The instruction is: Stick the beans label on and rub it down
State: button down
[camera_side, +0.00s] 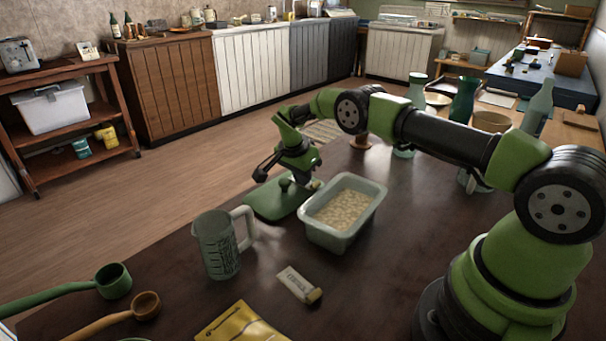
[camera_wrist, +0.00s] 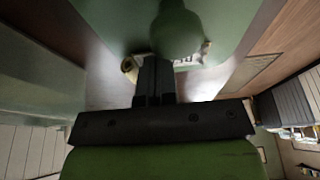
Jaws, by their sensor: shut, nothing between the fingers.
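My gripper (camera_side: 303,181) is shut and empty, pointing down at the green lid (camera_side: 270,207) with its round knob (camera_side: 285,184). In the wrist view its closed fingertips (camera_wrist: 155,62) are beside the knob (camera_wrist: 177,32). A pale piece with dark marks, apparently a label (camera_wrist: 186,63), lies at the fingertips, partly hidden by them and the knob. A cream, curled-looking bit (camera_wrist: 129,68) shows to their left. I cannot tell whether the label lies flat or whether the fingers touch it. The tub (camera_side: 357,230) beside the lid holds pale, bean-like pieces.
A clear measuring jug (camera_side: 220,248) stands left of the tub. A pale printed strip (camera_side: 296,283) with a tan end lies in front. A yellow packet (camera_side: 238,324) and two scoops lie at the near left. Bottles stand behind my arm. Some bare table lies between these things.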

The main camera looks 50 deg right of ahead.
jog(key=shift+f, duration=0.15)
jog(key=shift+w, duration=0.4)
jog(key=shift+r, duration=3.6)
